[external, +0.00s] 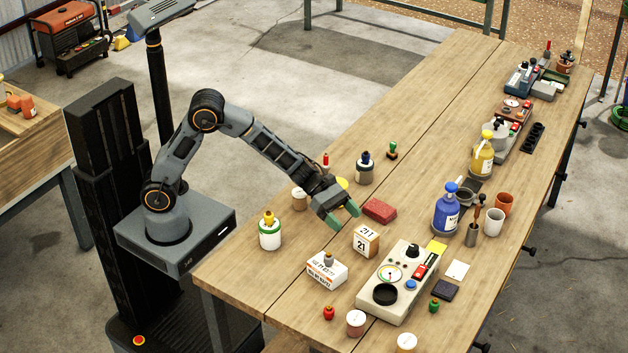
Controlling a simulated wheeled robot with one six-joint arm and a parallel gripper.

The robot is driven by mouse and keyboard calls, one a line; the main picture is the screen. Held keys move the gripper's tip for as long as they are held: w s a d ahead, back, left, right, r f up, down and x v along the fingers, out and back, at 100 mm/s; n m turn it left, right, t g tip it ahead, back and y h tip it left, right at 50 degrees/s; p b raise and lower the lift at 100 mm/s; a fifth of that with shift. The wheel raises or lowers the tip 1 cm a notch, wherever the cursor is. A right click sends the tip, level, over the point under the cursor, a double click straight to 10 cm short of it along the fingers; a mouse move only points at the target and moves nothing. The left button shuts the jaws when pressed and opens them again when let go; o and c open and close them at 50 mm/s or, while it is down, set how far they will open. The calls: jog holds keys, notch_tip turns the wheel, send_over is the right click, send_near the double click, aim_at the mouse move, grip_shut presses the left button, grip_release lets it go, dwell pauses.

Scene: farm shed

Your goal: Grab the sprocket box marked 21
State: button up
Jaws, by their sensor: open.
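The sprocket box marked 21 (366,242) is a small tan and white box standing on the wooden bench, with "21" on its near face and more print on its top. My gripper (347,216) has green fingertips and is above the bench, just behind and to the left of the box. The gripper is open, and nothing shows between its fingers. The box looks apart from the fingertips.
A red block (379,210) lies just right of my gripper. A white box (327,269) with a small item on top stands in front. A beige device with a gauge (402,283) stands right of the marked box. A white-green tin (269,235) stands left.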

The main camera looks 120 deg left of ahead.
aim_at(365, 239)
jog(key=shift+p+x, duration=0.5)
jog(key=shift+x, duration=3.85)
jog(key=shift+d+r, duration=0.1)
jog(key=shift+c, duration=0.3)
jog(key=c, duration=0.9)
jog(key=shift+c, duration=0.5)
jog(key=shift+r, duration=0.15)
